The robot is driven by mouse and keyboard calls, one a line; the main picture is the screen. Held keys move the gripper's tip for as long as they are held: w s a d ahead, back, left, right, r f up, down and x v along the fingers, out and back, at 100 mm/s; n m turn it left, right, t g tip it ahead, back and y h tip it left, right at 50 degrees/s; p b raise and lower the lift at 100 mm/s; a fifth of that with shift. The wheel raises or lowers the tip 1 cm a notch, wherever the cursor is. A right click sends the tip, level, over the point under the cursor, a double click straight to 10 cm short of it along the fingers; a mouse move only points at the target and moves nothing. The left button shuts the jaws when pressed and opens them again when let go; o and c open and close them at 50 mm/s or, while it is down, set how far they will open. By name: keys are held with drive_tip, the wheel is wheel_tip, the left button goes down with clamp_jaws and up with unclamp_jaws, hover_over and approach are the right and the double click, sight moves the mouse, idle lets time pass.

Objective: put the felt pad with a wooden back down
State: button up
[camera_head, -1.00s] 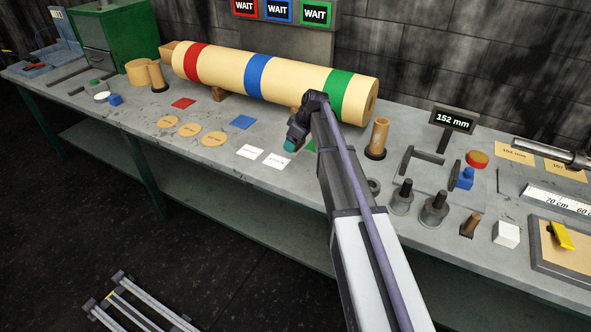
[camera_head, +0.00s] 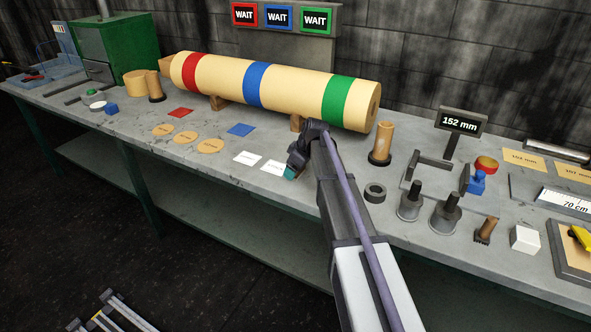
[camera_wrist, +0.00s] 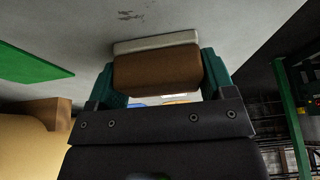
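The felt pad shows in the wrist view as a brown wooden back (camera_wrist: 157,70) with a pale felt layer (camera_wrist: 156,42) on the table side. My gripper (camera_wrist: 158,62) has its teal fingers on both sides of the wooden back, shut on it. The felt lies against or just above the grey bench top; I cannot tell which. In the head view my gripper (camera_head: 291,172) is low over the bench beside a white card (camera_head: 273,166), and the pad is hidden behind it.
The striped roll (camera_head: 290,88) lies behind my gripper on wooden supports. A green square (camera_wrist: 30,62) shows in the wrist view. A dark ring (camera_head: 375,193) and weights with handles (camera_head: 410,203) stand to the right. The bench's front edge is close.

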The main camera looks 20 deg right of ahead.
drive_tip(key=o, duration=0.4)
drive_tip(key=shift+f, duration=0.1)
drive_tip(key=p+v, duration=1)
drive_tip(key=v, duration=0.1)
drive_tip(key=s+a+m+g+h, duration=0.1)
drive_tip(key=s+a+m, duration=0.2)
drive_tip(key=s, duration=0.6)
drive_tip(key=s+a+f+m+g+h, duration=0.1)
drive_tip(key=s+a+m, duration=0.2)
drive_tip(key=s, duration=0.7)
drive_tip(key=s+a+m+g+h, duration=0.1)
drive_tip(key=s+a, duration=0.4)
drive_tip(key=s, duration=0.5)
drive_tip(key=shift+s+a+f+m, duration=0.15)
drive_tip(key=shift+s+a+m, duration=0.15)
drive_tip(key=shift+m, duration=0.6)
